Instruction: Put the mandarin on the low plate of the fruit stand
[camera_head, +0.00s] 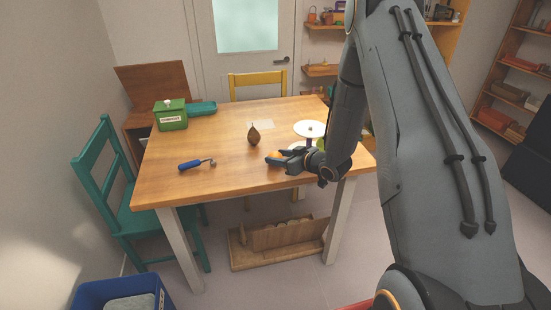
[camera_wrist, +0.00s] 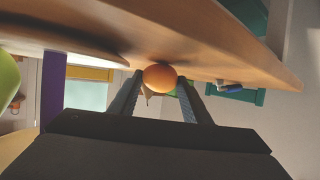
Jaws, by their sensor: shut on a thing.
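The mandarin (camera_head: 274,154) is orange and round. It sits between the fingertips of my gripper (camera_head: 279,159), low over the table's front right part. In the wrist view the mandarin (camera_wrist: 160,77) is pinched between both fingers; whether it touches the table I cannot tell. The fruit stand has a white upper plate (camera_head: 309,128) just behind and to the right of my gripper. Its lower part is mostly hidden by my gripper and arm. In the wrist view a white plate (camera_wrist: 60,55) and a purple post (camera_wrist: 52,92) show at the left.
A brown pear-shaped object (camera_head: 253,135) stands left of the stand on the wooden table (camera_head: 215,145). A blue-handled tool (camera_head: 195,164) lies at the front left. A green box (camera_head: 170,115) and a teal case (camera_head: 202,108) are at the back left. A green round thing (camera_wrist: 8,78) is near the stand.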

